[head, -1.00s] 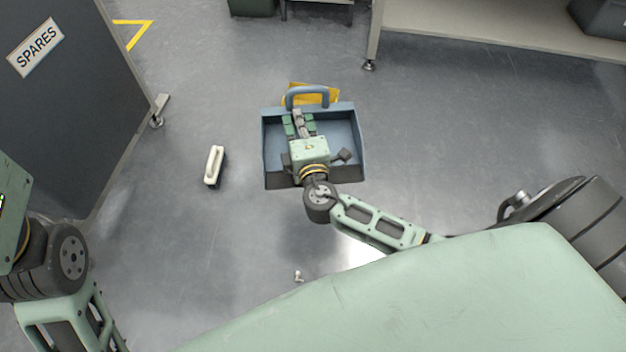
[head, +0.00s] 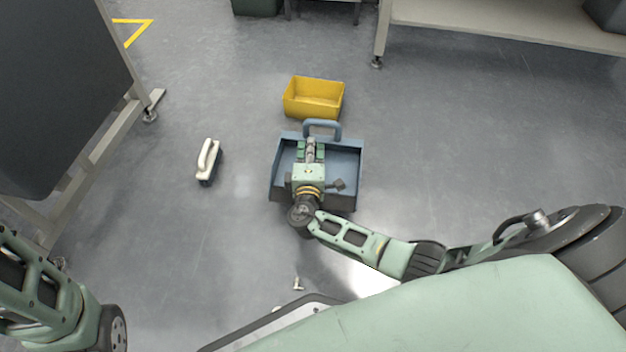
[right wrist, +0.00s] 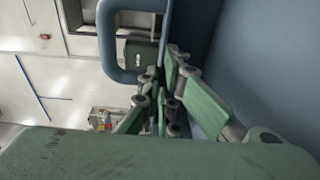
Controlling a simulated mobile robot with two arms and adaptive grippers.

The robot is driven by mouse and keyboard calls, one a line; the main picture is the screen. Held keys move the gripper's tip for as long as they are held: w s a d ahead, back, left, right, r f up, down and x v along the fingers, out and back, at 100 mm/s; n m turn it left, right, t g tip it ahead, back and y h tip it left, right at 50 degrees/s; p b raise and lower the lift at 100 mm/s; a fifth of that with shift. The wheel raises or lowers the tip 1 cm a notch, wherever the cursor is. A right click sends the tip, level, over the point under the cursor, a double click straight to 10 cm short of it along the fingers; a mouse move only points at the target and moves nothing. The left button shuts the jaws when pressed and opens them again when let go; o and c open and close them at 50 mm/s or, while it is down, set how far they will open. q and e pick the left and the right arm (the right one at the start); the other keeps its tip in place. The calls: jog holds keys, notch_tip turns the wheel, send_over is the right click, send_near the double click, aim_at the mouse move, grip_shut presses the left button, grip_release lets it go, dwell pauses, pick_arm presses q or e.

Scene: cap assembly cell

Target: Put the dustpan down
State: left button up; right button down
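The dustpan (head: 345,165) is a blue open-topped pan with a loop handle (head: 322,129) on its far side. It sits in the middle of the head view, roughly level. I cannot tell whether its underside touches the floor. My right gripper (head: 310,148) reaches over the pan, its fingers together at the handle's base. In the right wrist view, the fingers (right wrist: 163,98) close in beside the blue handle (right wrist: 107,50) and pan wall (right wrist: 235,65); the exact contact is partly hidden. My left arm shows at the lower left, but its gripper is out of view.
A yellow bin (head: 314,100) stands on the floor just beyond the dustpan. A brush with a cream handle (head: 208,160) lies to the left. A small bolt-like piece (head: 298,284) lies nearer me. A dark board on a frame (head: 95,165) stands left. Floor to the right is clear.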

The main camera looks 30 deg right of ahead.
jog(key=s+f, duration=0.1)
jog(key=s+a+b, duration=0.1)
jog(key=s+a+f, duration=0.1)
jog(key=s, duration=0.1)
jog(key=shift+s+f, duration=0.1)
jog(key=shift+f, duration=0.25)
notch_tip(320, 180, down, 4)
jog(key=b, duration=0.4)
jog(key=shift+f, duration=0.1)
jog(key=c, duration=2)
grip_release()
